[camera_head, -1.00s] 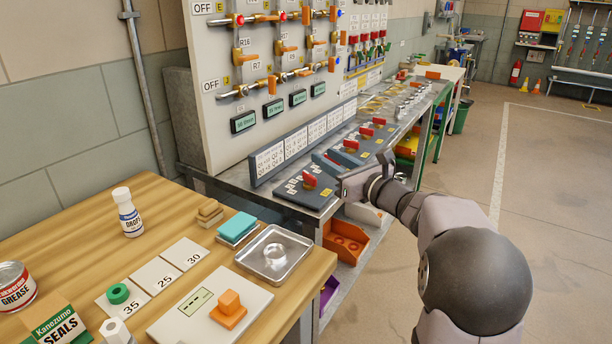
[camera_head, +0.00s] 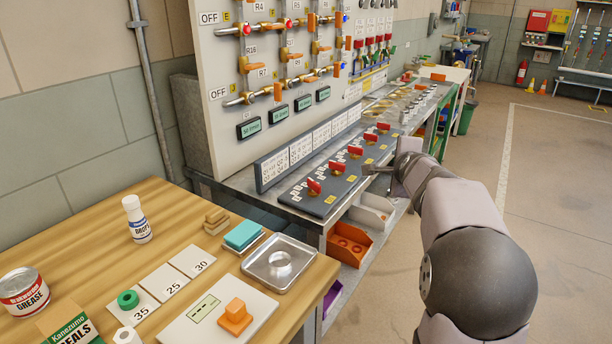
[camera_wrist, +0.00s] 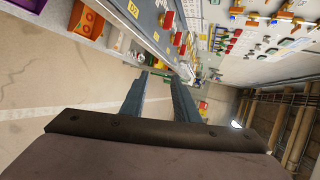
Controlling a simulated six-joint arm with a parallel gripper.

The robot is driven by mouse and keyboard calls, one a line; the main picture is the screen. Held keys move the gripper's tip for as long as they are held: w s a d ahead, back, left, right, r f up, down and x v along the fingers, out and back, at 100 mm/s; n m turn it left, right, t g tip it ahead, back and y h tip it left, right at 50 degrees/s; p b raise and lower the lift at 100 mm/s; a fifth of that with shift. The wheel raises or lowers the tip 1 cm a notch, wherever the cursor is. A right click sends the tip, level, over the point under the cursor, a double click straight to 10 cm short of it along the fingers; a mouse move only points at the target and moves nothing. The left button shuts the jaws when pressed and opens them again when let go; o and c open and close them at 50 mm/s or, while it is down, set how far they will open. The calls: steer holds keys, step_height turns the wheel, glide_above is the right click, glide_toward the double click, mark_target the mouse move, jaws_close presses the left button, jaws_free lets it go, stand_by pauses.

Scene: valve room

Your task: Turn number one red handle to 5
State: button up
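A row of red handles sits on dark grey plates with printed scales along the bench. The nearest red handle (camera_head: 313,187) is at the front left end of the row; the second handle (camera_head: 337,167) is just behind it. Their numbers and settings are too small to read in the head view. My gripper (camera_head: 370,169) is at the right edge of the bench, beside the row and apart from the handles. In the wrist view my gripper (camera_wrist: 160,76) is open, with nothing between its fingers. A red handle (camera_wrist: 168,19) and a yellow "02" tag (camera_wrist: 133,10) show at the top there.
A white panel (camera_head: 215,130) with pipes and valves stands behind the bench. White label boards (camera_head: 300,150) line the back of the handles. A wooden table (camera_head: 90,225) with small items is at the left. An orange bin (camera_head: 347,245) is below the bench.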

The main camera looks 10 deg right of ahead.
step_height(320, 180, up, 7)
steer(key=w+d+n+t+h+p, duration=0.1)
steer(key=w+n+t, duration=0.15)
steer(key=n, duration=0.45)
step_height(320, 180, up, 3)
steer(key=n+t+y+p, duration=0.2)
steer(key=n+y, duration=1)
steer(key=n, duration=0.8)
glide_above(320, 190)
steer(key=f, duration=1.8)
steer(key=shift+s+d+f, duration=0.15)
steer(key=shift+s, duration=0.15)
steer(key=shift+w, duration=0.1)
steer(key=shift+p+x, duration=0.6)
steer(key=shift+x, duration=3)
